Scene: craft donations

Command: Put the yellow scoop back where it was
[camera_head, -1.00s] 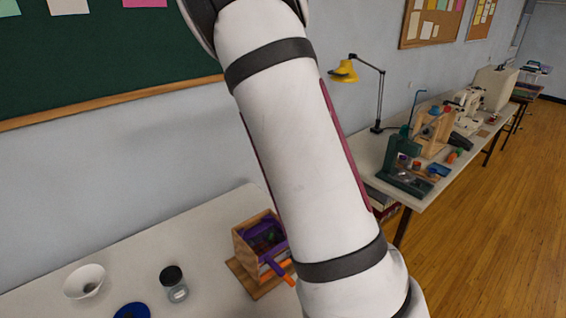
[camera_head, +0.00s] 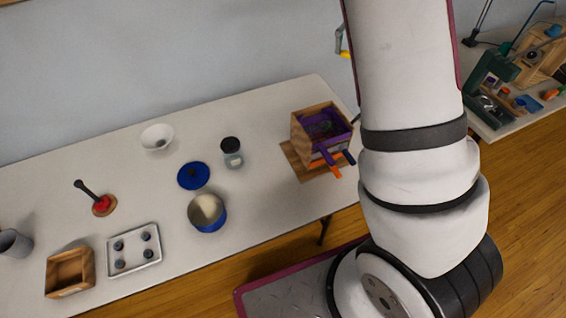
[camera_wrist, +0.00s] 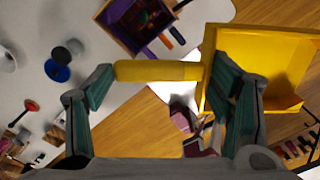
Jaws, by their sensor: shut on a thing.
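The yellow scoop (camera_wrist: 277,58) fills the upper right of the wrist view, its handle (camera_wrist: 158,71) running left from its pan. My gripper (camera_wrist: 160,73) is shut on the handle, with a teal finger at each end of it. The scoop is up in the air, above the table and floor. The wooden box (camera_head: 300,135) with a purple inside stands on a brown board, with purple and orange handles sticking out in front.
A cluttered second table stands right.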

